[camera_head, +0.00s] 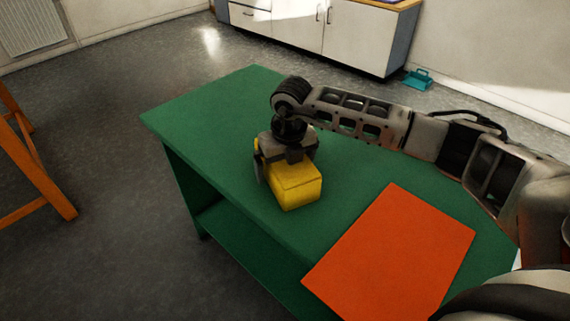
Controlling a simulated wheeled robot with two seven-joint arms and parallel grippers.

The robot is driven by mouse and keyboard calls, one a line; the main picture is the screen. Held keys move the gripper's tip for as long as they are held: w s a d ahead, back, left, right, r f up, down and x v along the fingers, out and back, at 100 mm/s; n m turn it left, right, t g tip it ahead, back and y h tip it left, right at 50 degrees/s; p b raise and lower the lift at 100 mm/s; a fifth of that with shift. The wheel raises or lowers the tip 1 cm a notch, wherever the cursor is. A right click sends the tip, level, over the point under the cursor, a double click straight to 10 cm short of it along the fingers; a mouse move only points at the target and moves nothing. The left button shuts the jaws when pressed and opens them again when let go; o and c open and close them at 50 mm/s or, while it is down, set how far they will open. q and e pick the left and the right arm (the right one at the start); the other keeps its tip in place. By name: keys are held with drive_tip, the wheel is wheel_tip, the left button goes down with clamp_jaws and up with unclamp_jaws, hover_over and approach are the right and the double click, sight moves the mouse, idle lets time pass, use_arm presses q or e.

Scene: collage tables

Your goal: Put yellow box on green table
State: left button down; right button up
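The yellow box (296,190) is at the green table (205,120), near its left long edge. My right arm reaches in from the right, and its gripper (283,165) points down over the box. One dark finger lies against the left side of the box; the other finger is mostly hidden. The gripper looks shut on the box. The underside of the box is hidden, so I cannot tell whether it rests on the tabletop or is just above it. My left gripper is not in view.
An orange-red sheet (395,250) lies flat on the near right part of the green table. The tabletop's far left part is bare. A wooden frame (35,165) stands at the left. White cabinets (290,28) and a teal object (418,79) are at the back.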

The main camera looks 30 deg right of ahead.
drive_tip(key=r, duration=0.4)
drive_tip(key=s+r, duration=0.1)
drive_tip(key=r, duration=0.7)
drive_tip(key=shift+s+p, duration=0.3)
drive_tip(key=shift+s, duration=0.1)
